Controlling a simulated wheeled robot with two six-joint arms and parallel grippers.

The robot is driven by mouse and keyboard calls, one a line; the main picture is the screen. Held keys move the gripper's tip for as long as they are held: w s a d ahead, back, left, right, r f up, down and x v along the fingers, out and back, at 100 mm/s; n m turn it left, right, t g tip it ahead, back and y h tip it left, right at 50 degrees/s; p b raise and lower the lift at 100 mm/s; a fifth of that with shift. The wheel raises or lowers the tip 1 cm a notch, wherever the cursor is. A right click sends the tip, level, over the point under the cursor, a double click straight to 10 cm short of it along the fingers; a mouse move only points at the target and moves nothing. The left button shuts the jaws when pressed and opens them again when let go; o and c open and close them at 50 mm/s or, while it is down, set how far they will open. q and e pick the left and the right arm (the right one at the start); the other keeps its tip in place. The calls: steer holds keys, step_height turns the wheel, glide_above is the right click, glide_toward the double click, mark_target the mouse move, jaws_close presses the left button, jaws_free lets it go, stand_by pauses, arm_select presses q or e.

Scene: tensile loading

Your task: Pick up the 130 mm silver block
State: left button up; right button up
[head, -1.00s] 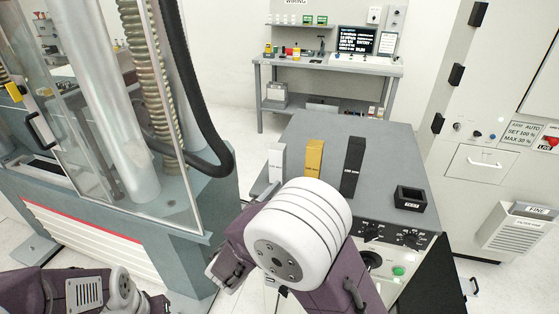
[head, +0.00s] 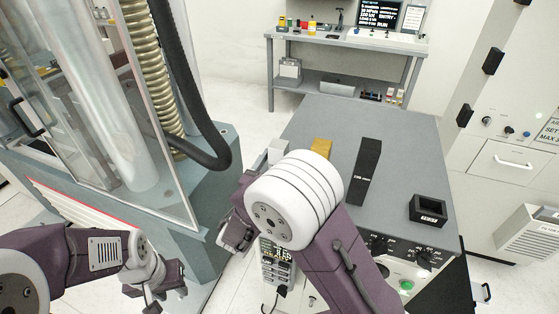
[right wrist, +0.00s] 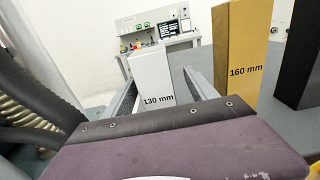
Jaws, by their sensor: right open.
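The silver block (right wrist: 154,75), marked 130 mm, stands upright in the right wrist view. In the head view its top (head: 277,151) shows at the grey bench's left edge, the rest hidden by my right arm. My right gripper (right wrist: 160,73) is open, with one finger on each side of the silver block in the picture. I cannot tell whether the fingers touch it. In the head view my right fingers are mostly hidden behind the wrist. My left gripper (head: 165,287) hangs at the lower left, away from the blocks; its jaws are too small to read.
The gold 160 mm block (right wrist: 242,55) and a black block (head: 367,165) stand to the right of the silver one. A small black holder (head: 428,208) sits on the grey bench top (head: 400,150). The testing machine (head: 130,110) with its hose is at the left.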

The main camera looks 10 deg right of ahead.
steer(key=x, duration=0.3)
steer(key=shift+w+r+p, duration=0.2)
steer(key=shift+w+p, duration=0.15)
steer(key=shift+w+d+f, duration=0.1)
steer(key=shift+w+f, duration=0.05)
steer(key=shift+w, duration=0.1)
steer(key=shift+s, duration=0.15)
steer(key=c, duration=1.1)
jaws_close()
step_height(320, 180, up, 28)
steer(key=p, duration=0.3)
